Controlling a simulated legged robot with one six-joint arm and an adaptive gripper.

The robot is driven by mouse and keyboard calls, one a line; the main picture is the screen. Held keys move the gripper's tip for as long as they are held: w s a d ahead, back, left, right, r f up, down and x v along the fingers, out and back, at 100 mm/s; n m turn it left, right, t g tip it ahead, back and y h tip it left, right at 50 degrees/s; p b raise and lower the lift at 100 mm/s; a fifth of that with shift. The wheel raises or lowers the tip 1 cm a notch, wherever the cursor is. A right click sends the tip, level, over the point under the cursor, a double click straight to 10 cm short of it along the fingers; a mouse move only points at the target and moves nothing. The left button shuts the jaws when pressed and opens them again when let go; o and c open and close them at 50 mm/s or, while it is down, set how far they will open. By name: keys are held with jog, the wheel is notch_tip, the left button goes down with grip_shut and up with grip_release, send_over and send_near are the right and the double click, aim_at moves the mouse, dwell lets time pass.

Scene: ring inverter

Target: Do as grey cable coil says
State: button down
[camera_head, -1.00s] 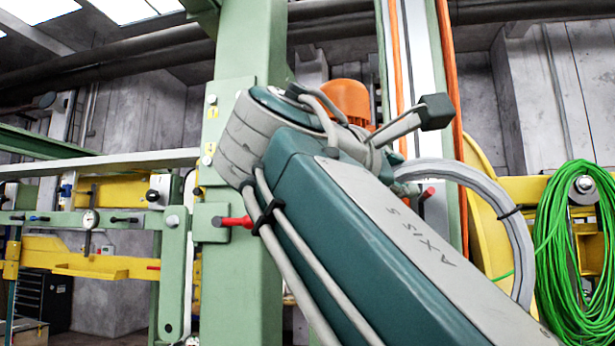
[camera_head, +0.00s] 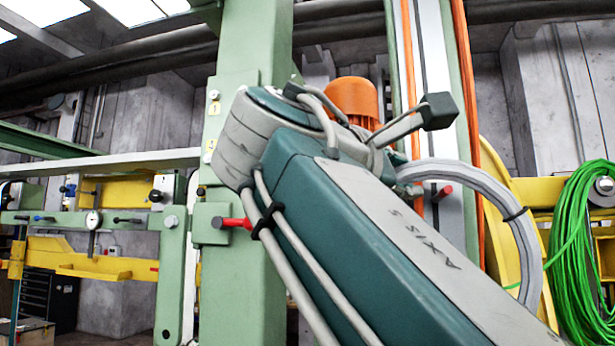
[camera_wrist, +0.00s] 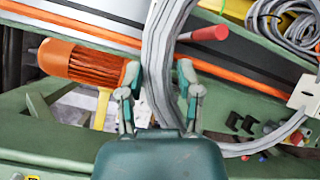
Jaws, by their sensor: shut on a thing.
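The grey cable coil (camera_head: 527,240) is a large ring with a black tie, seen right of my arm in the head view. In the wrist view the coil (camera_wrist: 158,45) runs between my fingers. My gripper (camera_wrist: 158,76) is shut on its strands; in the head view my arm hides the gripper. A red-tipped peg (camera_wrist: 207,33) shows inside the ring's outline in the wrist view, close beside the held strands. The peg (camera_head: 443,192) also shows in the head view. I cannot tell whether the coil rests on it.
A green cable coil (camera_head: 573,255) hangs at the right by a yellow wheel. A green column (camera_head: 245,120) with a red-handled lever (camera_head: 232,223) stands left of my arm. An orange motor (camera_wrist: 85,65) is left of my gripper. Another grey cable bundle (camera_wrist: 290,22) lies at the upper right.

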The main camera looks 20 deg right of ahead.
jog(key=shift+r, duration=0.1)
jog(key=shift+w+d+f, duration=0.15)
jog(key=shift+w+d, duration=0.05)
jog(key=shift+d, duration=0.25)
jog(key=shift+w+d+f, duration=0.1)
jog(key=shift+w+d, duration=0.05)
jog(key=shift+d, duration=0.25)
jog(key=shift+w+d+f, duration=0.1)
jog(key=shift+w+d, duration=0.05)
jog(key=shift+d, duration=0.5)
jog(key=shift+w, duration=0.15)
jog(key=shift+w+a+f, duration=0.1)
jog(key=shift+w+a, duration=0.1)
jog(key=shift+a, duration=0.15)
jog(key=shift+c, duration=1)
grip_release()
jog(key=shift+f, duration=0.1)
